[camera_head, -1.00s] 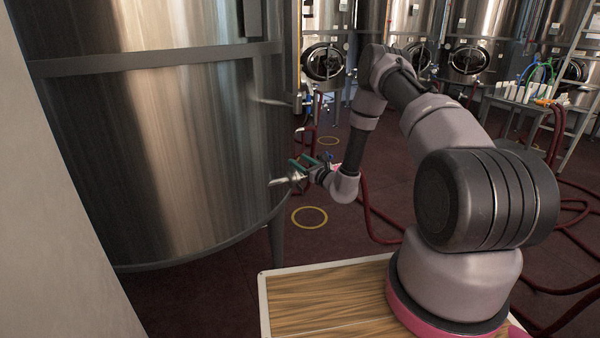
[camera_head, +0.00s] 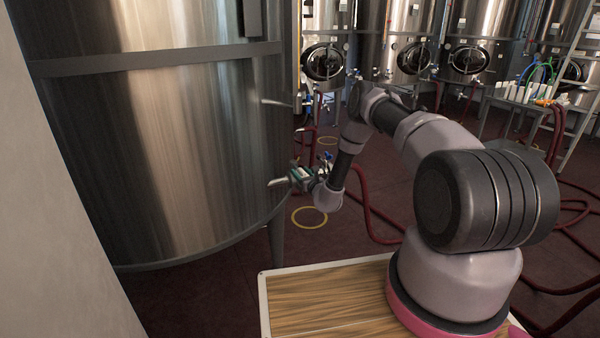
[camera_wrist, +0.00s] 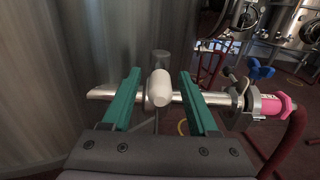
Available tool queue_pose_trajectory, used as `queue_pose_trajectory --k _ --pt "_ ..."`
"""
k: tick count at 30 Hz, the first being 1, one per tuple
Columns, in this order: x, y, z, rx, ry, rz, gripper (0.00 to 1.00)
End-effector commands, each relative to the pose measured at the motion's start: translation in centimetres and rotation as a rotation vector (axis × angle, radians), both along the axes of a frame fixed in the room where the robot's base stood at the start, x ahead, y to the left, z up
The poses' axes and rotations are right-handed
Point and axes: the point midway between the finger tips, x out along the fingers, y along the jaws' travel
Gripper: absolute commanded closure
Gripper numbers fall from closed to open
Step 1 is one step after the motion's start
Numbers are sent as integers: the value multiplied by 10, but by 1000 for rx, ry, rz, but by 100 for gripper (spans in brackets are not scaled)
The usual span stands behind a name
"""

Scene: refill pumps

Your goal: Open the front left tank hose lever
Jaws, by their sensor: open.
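A metal pipe (camera_wrist: 100,93) runs sideways from the large tank to a valve at the right in the wrist view. A blue handle (camera_wrist: 261,70) sits on the valve, right of my gripper, beside a pink hose coupling (camera_wrist: 272,105). The handle also shows small in the head view (camera_head: 328,156). A pale rounded knob (camera_wrist: 159,88) stands at the pipe between my fingers. My gripper (camera_wrist: 159,76) is open, with its green fingers either side of the knob and apart from it. Its head-view position is beside the tank (camera_head: 300,177). I cannot tell which part is the lever.
The large steel tank (camera_head: 180,150) fills the left, with another metal spout (camera_head: 277,103) higher up. Red hoses (camera_head: 375,215) lie on the dark floor. More tanks (camera_head: 325,62) and a cluttered table (camera_head: 515,95) stand behind. Floor below the pipe is open.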

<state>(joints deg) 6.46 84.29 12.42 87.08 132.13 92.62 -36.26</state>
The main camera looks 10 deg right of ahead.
Motion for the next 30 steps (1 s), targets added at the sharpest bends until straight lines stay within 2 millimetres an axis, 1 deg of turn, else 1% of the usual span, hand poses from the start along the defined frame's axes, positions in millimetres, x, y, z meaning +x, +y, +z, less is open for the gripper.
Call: queue_pose_trajectory --k 1,4,12,13,14,15,17,18,30 --pt "5 1 0 0 -1 -1 40" --pt "10 2 0 0 0 0 40" --pt "11 3 0 0 0 0 40" --pt "11 3 0 1 0 0 44" --pt "12 3 0 0 0 0 56" --pt "11 3 0 0 0 0 71" --pt "11 3 0 0 0 0 94" --pt "11 3 0 0 0 0 100" --pt "11 3 0 0 0 0 100"
